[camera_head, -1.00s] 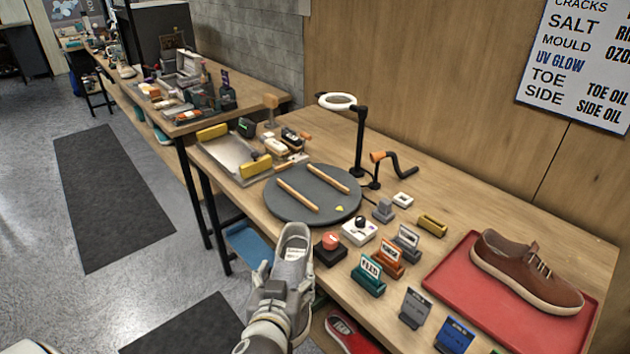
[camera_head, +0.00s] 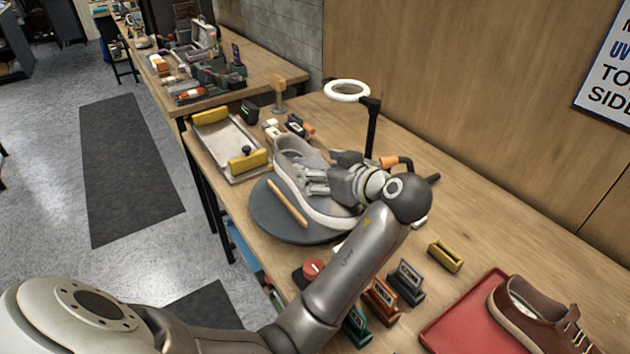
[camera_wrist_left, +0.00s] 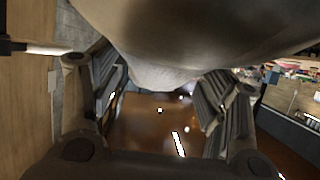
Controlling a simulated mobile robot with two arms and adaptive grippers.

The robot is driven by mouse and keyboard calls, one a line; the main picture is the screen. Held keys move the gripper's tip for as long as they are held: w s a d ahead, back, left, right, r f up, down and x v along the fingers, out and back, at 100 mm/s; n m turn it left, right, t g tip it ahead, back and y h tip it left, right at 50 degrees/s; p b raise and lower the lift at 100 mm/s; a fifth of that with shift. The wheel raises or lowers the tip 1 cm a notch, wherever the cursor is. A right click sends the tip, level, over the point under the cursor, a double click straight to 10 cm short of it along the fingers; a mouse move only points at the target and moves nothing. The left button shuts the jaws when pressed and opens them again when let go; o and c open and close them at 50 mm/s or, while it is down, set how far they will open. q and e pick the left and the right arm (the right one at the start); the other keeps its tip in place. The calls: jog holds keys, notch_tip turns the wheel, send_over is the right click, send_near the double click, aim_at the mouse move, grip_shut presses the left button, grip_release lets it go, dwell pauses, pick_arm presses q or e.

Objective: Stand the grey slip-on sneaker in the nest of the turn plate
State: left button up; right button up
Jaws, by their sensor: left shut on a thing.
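The grey slip-on sneaker (camera_head: 290,161) is over the turn plate (camera_head: 262,222), sole down, its white sole edge facing me. My left gripper (camera_head: 322,181) is shut on the sneaker from its right side. One wooden rail (camera_head: 287,204) of the nest shows in front of the sneaker; the other rail is hidden behind it. I cannot tell whether the sole touches the plate. In the left wrist view the sneaker (camera_wrist_left: 185,35) fills the top, between the fingers of my left gripper (camera_wrist_left: 163,90). My right gripper is not in view.
A ring lamp (camera_head: 347,91) on a black post stands behind the plate. A metal tray with yellow blocks (camera_head: 211,116) is at the left. Labelled stands (camera_head: 407,279) are in front right. A brown shoe (camera_head: 535,318) sits on a red mat (camera_head: 462,318).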

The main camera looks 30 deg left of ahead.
pick_arm(q)
jog(key=w+a+f, duration=0.1)
jog(key=w+a+f+p, duration=0.1)
jog(key=w+a, duration=0.2)
jog(key=a, duration=0.1)
jog(key=shift+w+f, duration=0.4)
jog(key=w+a+f+p, duration=0.1)
jog(key=f, duration=0.1)
jog(key=w+f, duration=0.1)
jog(key=f, duration=0.2)
jog(key=w+a+f+p, duration=0.1)
jog(key=f, duration=0.1)
jog(key=shift+w+a+f+p, duration=0.2)
jog(key=shift+a+f+p, duration=0.1)
jog(key=shift+f, duration=0.75)
jog(key=o, duration=1.2)
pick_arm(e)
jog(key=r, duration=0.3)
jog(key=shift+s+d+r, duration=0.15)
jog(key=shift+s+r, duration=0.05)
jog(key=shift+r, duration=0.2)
pick_arm(q)
jog(key=shift+o, duration=0.2)
